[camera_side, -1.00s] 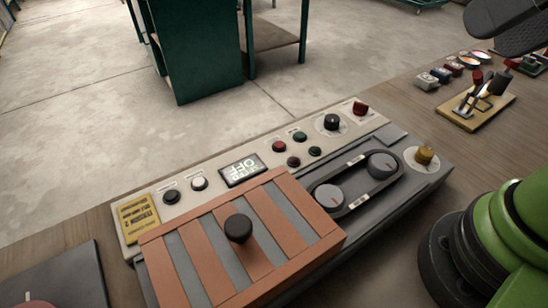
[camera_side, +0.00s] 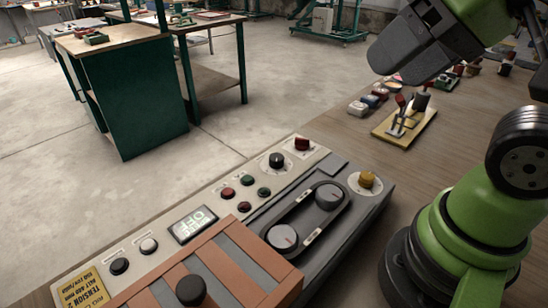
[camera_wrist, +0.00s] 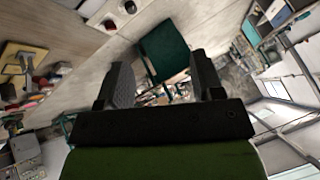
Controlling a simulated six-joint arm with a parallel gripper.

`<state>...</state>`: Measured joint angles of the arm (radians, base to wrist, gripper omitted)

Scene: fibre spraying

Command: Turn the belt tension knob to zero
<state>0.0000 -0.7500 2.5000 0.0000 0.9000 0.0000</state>
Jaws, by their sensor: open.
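The grey control panel (camera_side: 222,184) lies on the bench in the side view. The knob labels are too small to read, so I cannot tell which sets belt tension. My gripper (camera_wrist: 160,60) is open and empty. In the side view it is high at the upper right, well clear of the panel.
A wooden stand with levers (camera_side: 405,128) and several small coloured items stand beyond the panel on the bench. A slatted brown cover (camera_side: 228,272) with a black knob (camera_side: 190,290) lies at the panel's front. A green cabinet (camera_side: 130,95) stands on the open floor.

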